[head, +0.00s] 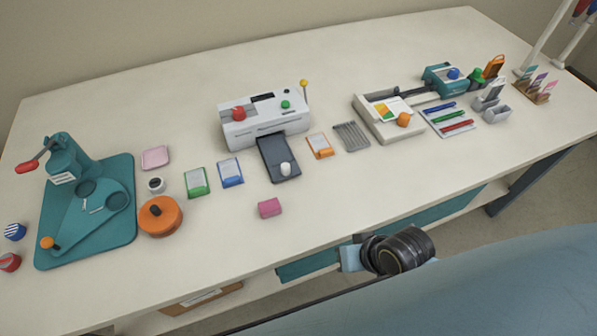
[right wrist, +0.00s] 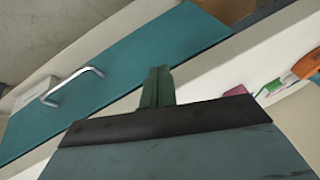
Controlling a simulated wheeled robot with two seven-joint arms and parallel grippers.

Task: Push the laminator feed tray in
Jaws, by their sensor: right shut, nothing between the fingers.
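The laminator (head: 266,119) is a white machine with a red knob, a green button and a yellow-balled lever, standing at the middle back of the table. In the head view, dark round links of my arm show beyond the table's front edge. My left gripper is out of view.
A pink block (head: 269,208) lies in front of the tray. Blue (head: 230,172) and green packs lie left of it; an orange pack (head: 319,146) and grey rack (head: 351,136) lie right. A teal press (head: 70,160) stands far left. The front right tabletop is clear.

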